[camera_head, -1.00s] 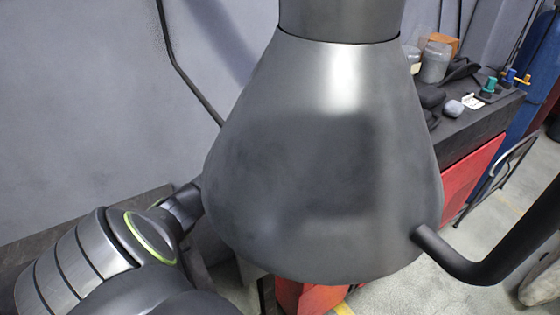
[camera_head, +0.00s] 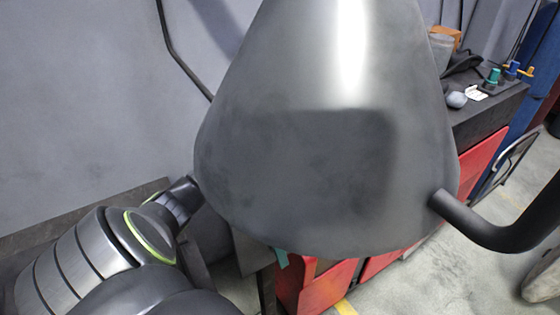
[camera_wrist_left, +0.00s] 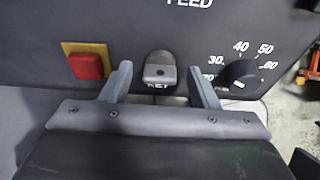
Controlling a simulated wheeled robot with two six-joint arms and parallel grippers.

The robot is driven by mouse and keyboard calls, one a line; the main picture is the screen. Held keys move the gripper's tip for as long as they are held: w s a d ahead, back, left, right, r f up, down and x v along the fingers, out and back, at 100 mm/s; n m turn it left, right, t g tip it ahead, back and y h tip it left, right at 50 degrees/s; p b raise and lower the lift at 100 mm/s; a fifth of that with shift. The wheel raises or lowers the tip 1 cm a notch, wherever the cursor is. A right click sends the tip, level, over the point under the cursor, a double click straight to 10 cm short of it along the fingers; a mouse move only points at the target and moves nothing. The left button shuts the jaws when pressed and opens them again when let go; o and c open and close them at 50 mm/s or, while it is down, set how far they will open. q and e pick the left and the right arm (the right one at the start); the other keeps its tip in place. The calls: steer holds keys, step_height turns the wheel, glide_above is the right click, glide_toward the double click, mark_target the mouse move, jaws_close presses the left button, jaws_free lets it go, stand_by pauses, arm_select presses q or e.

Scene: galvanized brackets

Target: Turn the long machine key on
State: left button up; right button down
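The key (camera_wrist_left: 160,70) is a grey rounded tab on a dark panel in the left wrist view, with a partly hidden "KEY" label below it. My left gripper (camera_wrist_left: 160,84) is open, one finger on each side of the key. Gaps show between the fingers and the key, and nothing is held. In the head view my left arm comes in from the left, and a large dark cone-shaped body (camera_head: 300,160) hides its gripper and the key. My right gripper is in neither view.
A red square button (camera_wrist_left: 88,66) on a yellow plate sits left of the key. A black dial (camera_wrist_left: 239,75) with numbers sits to its right. In the head view, a dark bent tube (camera_head: 490,234) stands right of the cone, and red cabinets (camera_head: 318,290) stand behind it.

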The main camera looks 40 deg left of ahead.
arm_select(q)
steer(key=b+v, duration=0.5)
steer(key=v, duration=1.2)
steer(key=shift+r+b, duration=0.15)
steer(key=shift+b, duration=0.15)
steer(key=shift+s+a, duration=0.1)
